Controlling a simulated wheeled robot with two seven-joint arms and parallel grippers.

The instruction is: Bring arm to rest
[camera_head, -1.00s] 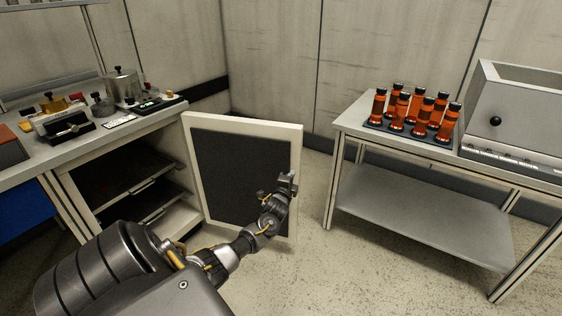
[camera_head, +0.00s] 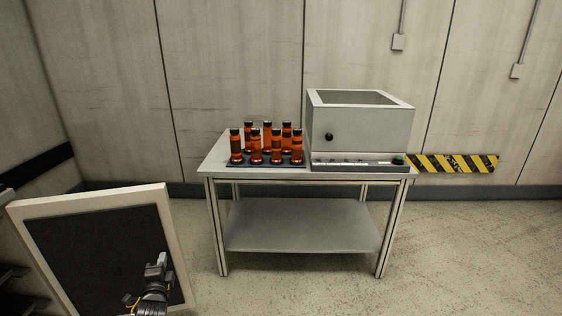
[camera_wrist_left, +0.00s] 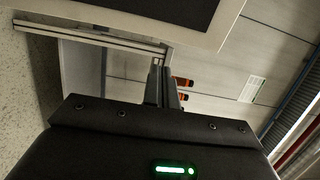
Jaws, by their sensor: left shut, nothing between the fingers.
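My left gripper (camera_head: 160,262) is at the lower left of the head view, in front of the dark panel of an open cabinet door (camera_head: 95,245). I cannot tell the exact gap between them. In the left wrist view the two fingers of this gripper (camera_wrist_left: 167,70) are together, with nothing between them. The door's pale frame and dark panel (camera_wrist_left: 150,8) run along the top of that view. My right gripper is not in view.
A metal table (camera_head: 300,225) with a lower shelf stands ahead. It carries a rack of orange bottles (camera_head: 265,145) with black caps and a grey box-shaped machine (camera_head: 360,130). A striped yellow-black strip (camera_head: 452,163) is on the wall. The floor at right is clear.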

